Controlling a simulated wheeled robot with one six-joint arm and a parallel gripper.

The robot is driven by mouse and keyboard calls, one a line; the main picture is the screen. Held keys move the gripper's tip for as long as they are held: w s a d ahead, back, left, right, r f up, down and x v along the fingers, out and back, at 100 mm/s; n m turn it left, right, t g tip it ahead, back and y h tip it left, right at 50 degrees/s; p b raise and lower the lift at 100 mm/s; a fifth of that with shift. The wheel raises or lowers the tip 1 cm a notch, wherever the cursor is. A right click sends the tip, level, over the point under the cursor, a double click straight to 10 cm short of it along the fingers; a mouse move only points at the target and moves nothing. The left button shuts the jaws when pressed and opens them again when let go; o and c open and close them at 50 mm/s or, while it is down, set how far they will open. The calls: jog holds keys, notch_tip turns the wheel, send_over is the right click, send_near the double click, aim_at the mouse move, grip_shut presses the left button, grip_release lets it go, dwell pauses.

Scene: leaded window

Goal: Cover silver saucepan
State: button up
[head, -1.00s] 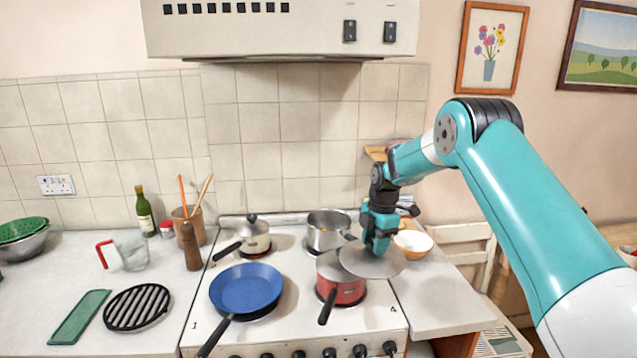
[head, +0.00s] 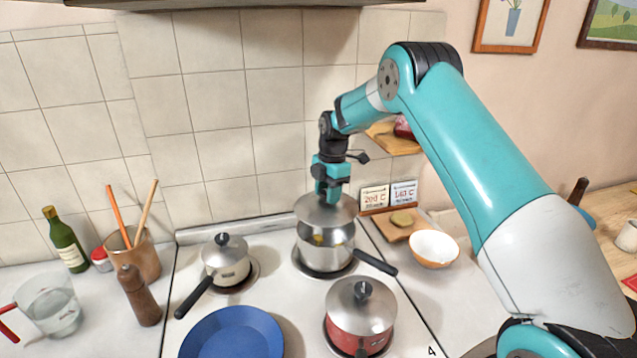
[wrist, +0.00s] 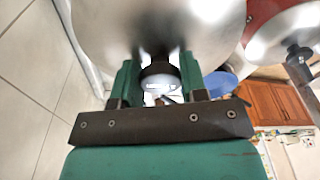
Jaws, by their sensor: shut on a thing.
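The silver saucepan (head: 325,258) stands on the back right burner, its dark handle pointing to the lower right. My gripper (head: 328,195) is above it, pointing down and shut on the knob of a silver lid (head: 312,212). The lid is over the pan's back part, and a gap under its front edge shows some of the pan's inside, with something yellowish there. The lid appears held just above the rim; contact at the back is hidden. In the wrist view the lid (wrist: 130,25) fills the top, its dark knob (wrist: 158,72) between the fingers.
A red saucepan (head: 350,335) with a lid stands in front. A smaller lidded pan (head: 226,265) is left, a blue frying pan (head: 235,335) front left. A white and orange bowl (head: 433,249) and a small board (head: 398,228) are right. The tiled wall (head: 220,100) is close behind.

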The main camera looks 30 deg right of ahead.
jog(key=shift+w+a+f, duration=0.15)
jog(key=shift+f, duration=0.05)
jog(key=shift+f+b, duration=1.6)
jog(key=shift+f, duration=0.95)
jog(key=shift+d, duration=0.25)
jog(key=shift+f+b, duration=0.6)
jog(key=shift+b, duration=0.2)
dwell(0.4)
jog(key=o, duration=1.8)
jog(key=shift+r, duration=0.1)
